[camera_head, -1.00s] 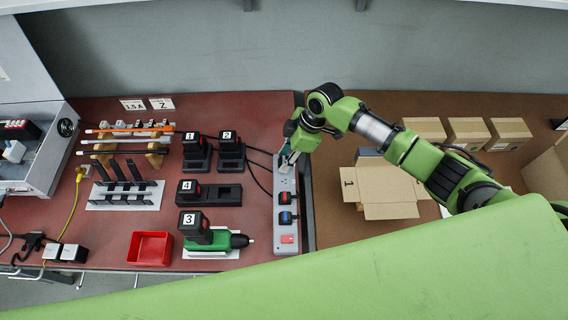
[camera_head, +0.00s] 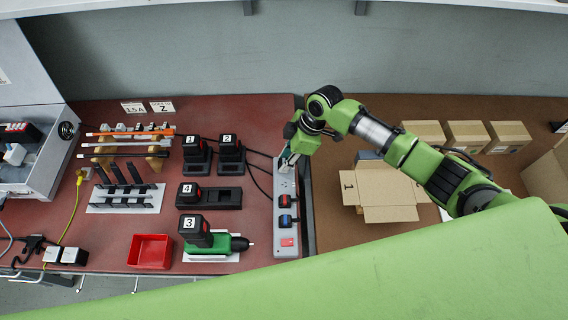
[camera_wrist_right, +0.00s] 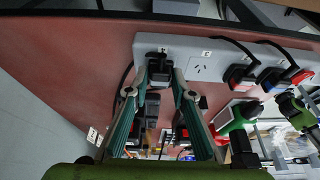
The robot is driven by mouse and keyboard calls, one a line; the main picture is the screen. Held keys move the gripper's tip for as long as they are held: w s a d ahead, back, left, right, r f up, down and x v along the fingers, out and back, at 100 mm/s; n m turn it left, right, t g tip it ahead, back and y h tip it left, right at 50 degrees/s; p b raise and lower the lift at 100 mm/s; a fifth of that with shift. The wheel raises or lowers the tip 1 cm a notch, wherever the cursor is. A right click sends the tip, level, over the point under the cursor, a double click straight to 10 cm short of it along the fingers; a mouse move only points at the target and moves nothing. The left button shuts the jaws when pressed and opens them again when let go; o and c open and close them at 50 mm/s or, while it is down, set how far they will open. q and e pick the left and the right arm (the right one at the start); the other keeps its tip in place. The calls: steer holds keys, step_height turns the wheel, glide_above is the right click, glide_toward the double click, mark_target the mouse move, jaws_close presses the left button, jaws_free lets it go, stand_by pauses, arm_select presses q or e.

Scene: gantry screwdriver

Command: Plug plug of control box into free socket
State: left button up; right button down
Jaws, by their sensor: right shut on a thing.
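My right gripper (camera_head: 288,161) is over the far end of the grey power strip (camera_head: 286,240). In the right wrist view the gripper (camera_wrist_right: 161,74) is shut on a black plug (camera_wrist_right: 159,69), one finger on each side of it. The plug is at the strip's end socket position, against the strip face (camera_wrist_right: 185,45); the fingers partly hide it, and I cannot tell how deep it sits. An empty socket (camera_wrist_right: 204,70) shows right beside it. A red-and-black plug (camera_head: 285,201) and a blue-and-black plug (camera_head: 285,219) sit in the strip. My left gripper is out of view.
Numbered battery packs on chargers (camera_head: 230,158) and a green screwdriver (camera_head: 222,241) stand left of the strip. Black cables (camera_head: 259,180) run between chargers and strip. An open cardboard box (camera_head: 388,192) lies on the right. A red tray (camera_head: 150,250) is front left.

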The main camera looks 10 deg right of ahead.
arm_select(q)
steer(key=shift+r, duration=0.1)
arm_select(e)
steer(key=shift+r, duration=0.1)
arm_select(q)
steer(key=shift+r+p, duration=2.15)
steer(key=shift+p, duration=0.05)
arm_select(e)
steer(key=shift+r, duration=2.2)
